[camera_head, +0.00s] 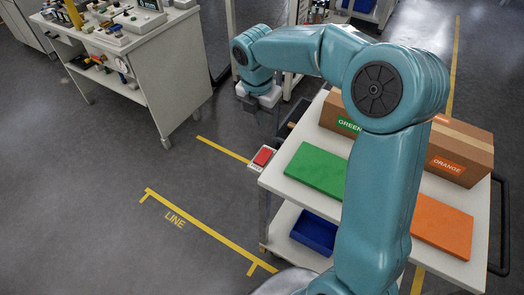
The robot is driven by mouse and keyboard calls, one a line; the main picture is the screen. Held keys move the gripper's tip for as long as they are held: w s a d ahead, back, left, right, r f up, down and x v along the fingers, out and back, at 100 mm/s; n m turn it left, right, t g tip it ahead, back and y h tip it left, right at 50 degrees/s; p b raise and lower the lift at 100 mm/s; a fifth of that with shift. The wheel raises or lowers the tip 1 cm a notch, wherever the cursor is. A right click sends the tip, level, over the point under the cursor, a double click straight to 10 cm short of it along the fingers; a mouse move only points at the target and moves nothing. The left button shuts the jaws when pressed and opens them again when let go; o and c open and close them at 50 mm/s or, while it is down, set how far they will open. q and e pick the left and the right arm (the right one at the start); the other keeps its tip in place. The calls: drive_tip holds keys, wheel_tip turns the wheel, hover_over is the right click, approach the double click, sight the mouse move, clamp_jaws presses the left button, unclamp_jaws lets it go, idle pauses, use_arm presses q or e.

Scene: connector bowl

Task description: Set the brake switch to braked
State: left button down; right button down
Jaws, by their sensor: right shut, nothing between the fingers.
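My right arm reaches up and over the cart, and my right gripper (256,118) hangs beyond the cart's far left corner. It is above and behind the switch in the picture, apart from it. Its fingers are small and dark here, shut and empty. My left gripper does not show.
On the cart lie a green mat (317,168) and an orange mat (441,229), with cardboard boxes (463,153) behind. A blue bin (314,232) is on the lower shelf. A workbench (150,70) stands at upper left. The floor left of the cart is open.

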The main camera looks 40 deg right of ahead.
sight(266, 152)
drive_tip(key=shift+d, duration=0.15)
drive_tip(key=f, duration=0.4)
drive_tip(key=d+f, duration=0.1)
drive_tip(key=f, duration=0.9)
drive_tip(key=shift+w+d+b, duration=0.2)
drive_tip(key=shift+d+b, duration=0.1)
drive_tip(key=shift+b, duration=0.05)
drive_tip(key=shift+f, duration=0.15)
drive_tip(key=shift+s+a+r, duration=0.2)
drive_tip(key=shift+a, duration=0.55)
drive_tip(key=shift+d, duration=0.1)
